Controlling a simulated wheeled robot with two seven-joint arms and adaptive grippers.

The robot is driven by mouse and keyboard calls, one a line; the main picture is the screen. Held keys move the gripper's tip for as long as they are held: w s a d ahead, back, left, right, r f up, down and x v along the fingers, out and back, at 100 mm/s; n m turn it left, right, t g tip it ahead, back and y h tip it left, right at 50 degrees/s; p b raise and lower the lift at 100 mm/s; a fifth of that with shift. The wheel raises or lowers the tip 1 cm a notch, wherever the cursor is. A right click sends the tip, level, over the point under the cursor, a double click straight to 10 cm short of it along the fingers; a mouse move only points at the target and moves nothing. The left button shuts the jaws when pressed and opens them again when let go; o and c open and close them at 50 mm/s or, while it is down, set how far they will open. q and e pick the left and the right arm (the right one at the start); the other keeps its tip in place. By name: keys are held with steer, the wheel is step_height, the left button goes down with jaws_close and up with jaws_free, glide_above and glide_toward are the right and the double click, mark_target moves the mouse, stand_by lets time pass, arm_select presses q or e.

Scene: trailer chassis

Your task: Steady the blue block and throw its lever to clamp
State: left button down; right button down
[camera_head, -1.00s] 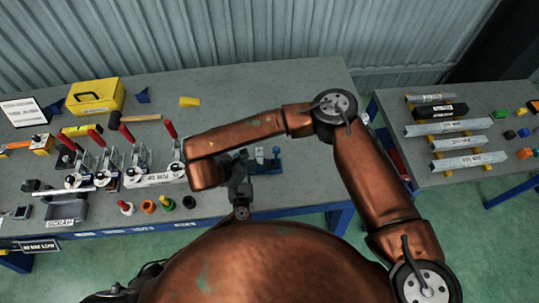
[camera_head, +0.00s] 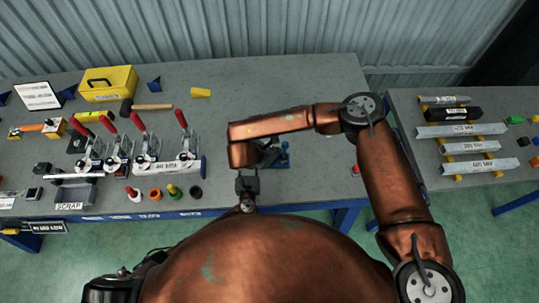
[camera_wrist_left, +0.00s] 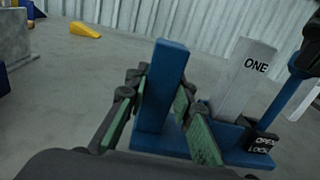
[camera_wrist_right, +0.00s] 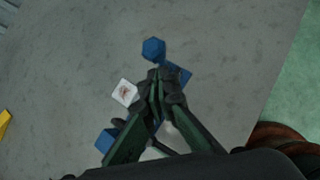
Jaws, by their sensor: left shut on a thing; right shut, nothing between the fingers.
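The blue block (camera_wrist_left: 178,139) stands on the table, with an upright blue post and a white block marked ONE (camera_wrist_left: 240,78). A small dark block on it reads OPEN and LOCK (camera_wrist_left: 260,140). My left gripper (camera_wrist_left: 160,88) is shut on the blue post. The blue lever (camera_wrist_left: 292,92) slants up at the right of the left wrist view, and a dark shape covers its upper part. In the right wrist view my right gripper (camera_wrist_right: 158,76) is shut and empty, just short of a blue knob (camera_wrist_right: 153,48). Contact with the lever cannot be told.
Several red-handled clamps on a white rail (camera_head: 172,167) stand left of the block. A yellow toolbox (camera_head: 105,84) and hammer (camera_head: 150,107) are behind. The table behind the block is clear.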

steer(key=shift+w+d, duration=0.35)
steer(key=shift+d, duration=0.05)
steer(key=shift+d, duration=0.1)
steer(key=shift+d+y, duration=0.3)
steer(key=shift+d, duration=0.25)
steer(key=d+f+m+y, duration=0.3)
steer(key=d+f+y, duration=0.1)
steer(key=d+y, duration=0.6)
steer(key=shift+d, duration=0.45)
steer(key=shift+s+a, duration=0.1)
